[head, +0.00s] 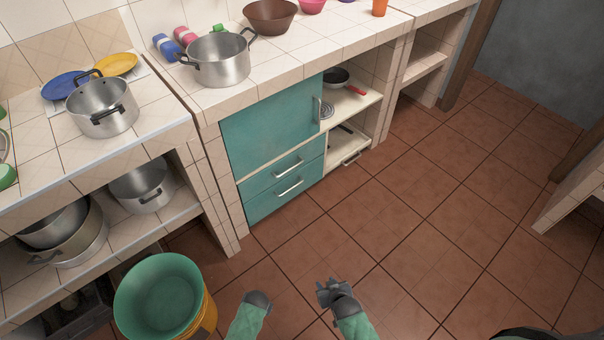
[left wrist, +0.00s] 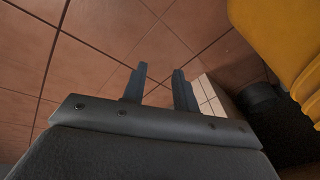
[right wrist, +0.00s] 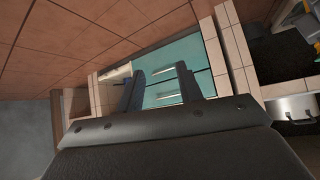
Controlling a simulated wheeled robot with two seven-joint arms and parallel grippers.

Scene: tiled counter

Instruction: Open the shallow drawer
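A teal cabinet under the tiled counter has a door (head: 265,118) above and two drawers with metal bar handles below. The upper drawer (head: 264,180) looks the shallower one; the lower drawer (head: 265,203) is beneath it. Both look shut. The drawer fronts also show beyond the fingers in the right wrist view (right wrist: 165,84). My right gripper (head: 328,284) is open and empty, low in front of the cabinet and well apart from it. My left gripper (head: 257,298) is left of it; its fingers show open and empty in the left wrist view (left wrist: 160,88).
A green bucket (head: 158,295) in a yellow one stands at lower left, near my left arm. Pots stand on the left counter and its shelf. Another pot (head: 218,61) stands above the cabinet. Open shelves (head: 355,107) lie right of the door. The floor before the drawers is clear.

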